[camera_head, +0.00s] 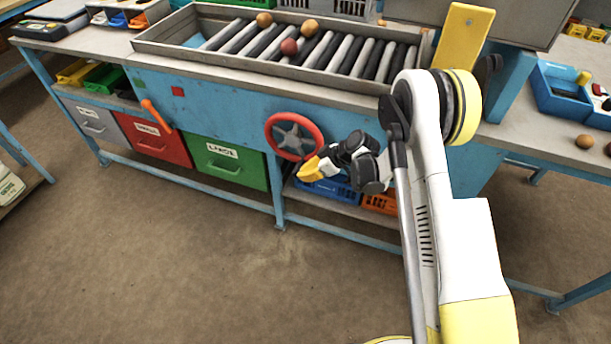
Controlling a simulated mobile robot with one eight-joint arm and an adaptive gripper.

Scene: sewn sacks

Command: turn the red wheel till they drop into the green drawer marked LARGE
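The red wheel (315,129) is mounted on the blue front of the sorting table, with a grey spoked hub. My gripper (305,174) has yellow fingertips and is at the wheel's lower right edge; I cannot tell whether it touches the rim. Its fingers look close together, but their gap is hidden. The green drawer marked LARGE (230,168) is shut, to the left below the wheel. On the roller bed (135,42) lie several round items: a brown one (264,19), another brown one (310,27) and a dark red one (289,46).
A red drawer (152,143) and a grey drawer (95,126) are left of the green one. An orange lever (156,115) sticks out above them. Blue (330,189) and orange crates (381,203) stand on the shelf below my gripper. The floor in front is clear.

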